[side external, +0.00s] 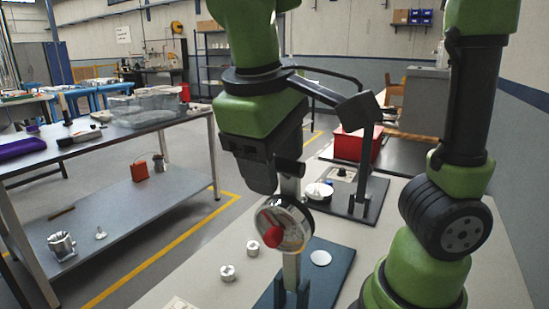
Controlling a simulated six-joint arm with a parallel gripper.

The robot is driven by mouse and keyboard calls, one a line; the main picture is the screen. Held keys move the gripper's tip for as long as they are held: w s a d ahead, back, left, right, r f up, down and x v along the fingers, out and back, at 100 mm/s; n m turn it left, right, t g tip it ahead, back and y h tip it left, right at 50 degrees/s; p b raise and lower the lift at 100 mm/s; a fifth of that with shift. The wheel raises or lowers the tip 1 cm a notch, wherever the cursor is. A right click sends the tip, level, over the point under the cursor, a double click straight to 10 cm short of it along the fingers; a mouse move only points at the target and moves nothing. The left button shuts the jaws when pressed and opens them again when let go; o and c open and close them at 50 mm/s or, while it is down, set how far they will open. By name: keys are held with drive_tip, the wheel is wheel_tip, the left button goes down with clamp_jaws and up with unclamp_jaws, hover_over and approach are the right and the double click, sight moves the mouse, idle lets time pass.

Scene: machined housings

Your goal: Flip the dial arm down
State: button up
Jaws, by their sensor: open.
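A round dial (294,232) with a silver rim and a red knob faces the camera on a metal post. The post rises from a blue base plate (334,265) on the pale bench. A light metal bar (291,188) stands upright just above the dial; I take it to be the dial arm. My gripper (277,183) points down, open, at the upper end of this bar. Its dark fingers overlap the bar's top in this view, and I cannot tell whether they touch it. A silver disc (320,258) lies on the blue plate.
Two small metal parts (228,272) (253,248) sit on the bench left of the blue plate. Behind stands a dark plate (369,209) with a post and a round white part (319,191). A red bin (355,147) is further back. A separate table (100,143) stands left.

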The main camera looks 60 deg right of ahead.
clamp_jaws()
drive_tip(key=shift+d, duration=0.1)
